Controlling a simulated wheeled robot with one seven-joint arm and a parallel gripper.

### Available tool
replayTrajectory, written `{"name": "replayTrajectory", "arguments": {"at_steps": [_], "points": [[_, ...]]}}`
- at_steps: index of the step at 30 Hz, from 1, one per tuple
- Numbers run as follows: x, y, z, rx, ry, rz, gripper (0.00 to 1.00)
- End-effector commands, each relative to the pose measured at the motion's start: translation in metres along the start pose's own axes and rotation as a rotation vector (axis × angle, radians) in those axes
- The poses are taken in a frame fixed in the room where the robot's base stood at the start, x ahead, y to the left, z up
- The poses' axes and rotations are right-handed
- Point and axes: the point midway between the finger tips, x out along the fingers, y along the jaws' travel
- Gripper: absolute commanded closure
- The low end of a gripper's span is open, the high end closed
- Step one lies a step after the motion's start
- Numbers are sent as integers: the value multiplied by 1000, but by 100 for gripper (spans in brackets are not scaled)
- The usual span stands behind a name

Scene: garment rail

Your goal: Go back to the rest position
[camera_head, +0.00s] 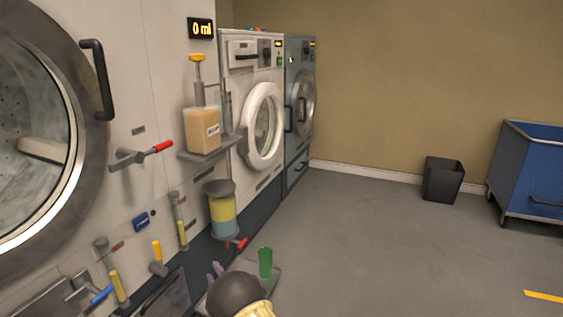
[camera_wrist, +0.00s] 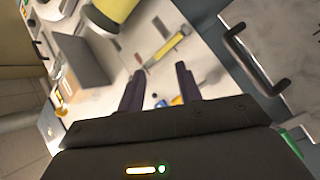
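My gripper (camera_head: 215,268) is low in the head view, in front of the lower panel of the white machine wall, partly hidden behind a dark rounded part of my arm. In the wrist view its two dark fingers (camera_wrist: 157,82) stand apart with nothing between them. The machine panel with a yellow sight tube (camera_wrist: 168,47) shows beyond the fingertips. A green cup (camera_head: 265,262) stands just right of my gripper on a grey surface.
A dispenser bottle (camera_head: 202,130) sits on a wall shelf, above a yellow and blue container (camera_head: 222,214). A red-tipped lever (camera_head: 158,148) juts from the panel. A black bin (camera_head: 442,180) and blue cart (camera_head: 535,170) stand right. The middle floor is clear.

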Motion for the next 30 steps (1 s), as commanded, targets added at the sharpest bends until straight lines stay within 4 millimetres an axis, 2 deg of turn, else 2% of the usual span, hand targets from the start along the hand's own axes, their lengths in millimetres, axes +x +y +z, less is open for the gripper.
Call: {"name": "replayTrajectory", "arguments": {"at_steps": [1, 3, 8, 11, 15, 20, 24, 30], "points": [[-4, 30, 8, 46, -62, -14, 65], [-13, 58, 23, 113, -152, -44, 65], [-48, 115, 52, 280, -352, -103, 65], [-78, 146, 65, 387, -471, -136, 65], [-129, 183, 76, 537, -635, -175, 65], [-197, 217, 76, 706, -819, -209, 65], [-264, 239, 69, 848, -981, -232, 65], [-354, 254, 46, 1016, -1194, -254, 65]]}}
